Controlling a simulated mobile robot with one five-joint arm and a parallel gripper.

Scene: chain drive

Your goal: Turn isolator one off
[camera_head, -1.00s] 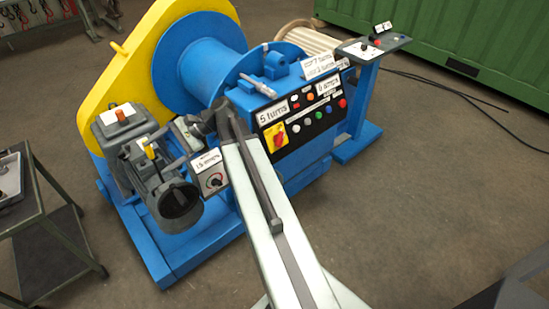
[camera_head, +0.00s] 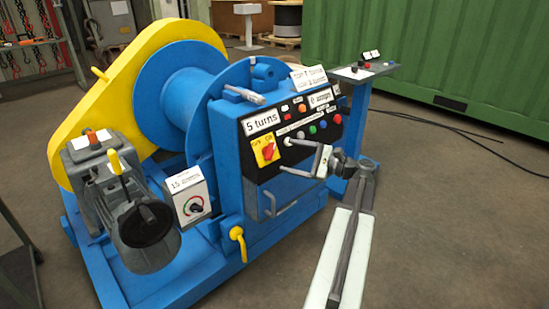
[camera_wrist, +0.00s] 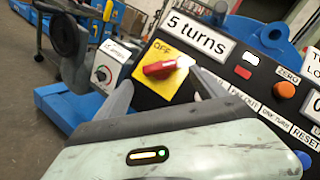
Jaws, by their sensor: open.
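The red isolator handle (camera_head: 267,152) sits on a yellow plate at the left end of the black control panel. The wrist view shows the handle (camera_wrist: 163,68) lying nearly level on the yellow plate (camera_wrist: 160,92), with "OFF" printed above it. Part of the plate's right side is hidden by a finger. My gripper (camera_head: 286,156) is open and empty, just right of the handle in the head view, in front of the panel. In the wrist view the fingers of my gripper (camera_wrist: 162,78) spread on either side of the plate, and I cannot tell whether they touch it.
A "5 turns" label (camera_head: 262,122) is above the isolator. Several coloured buttons and lamps (camera_head: 312,129) lie right of it. A small dial box (camera_head: 190,197) stands to the left. A grey bar handle (camera_head: 278,204) and a yellow lever (camera_head: 238,243) are below.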

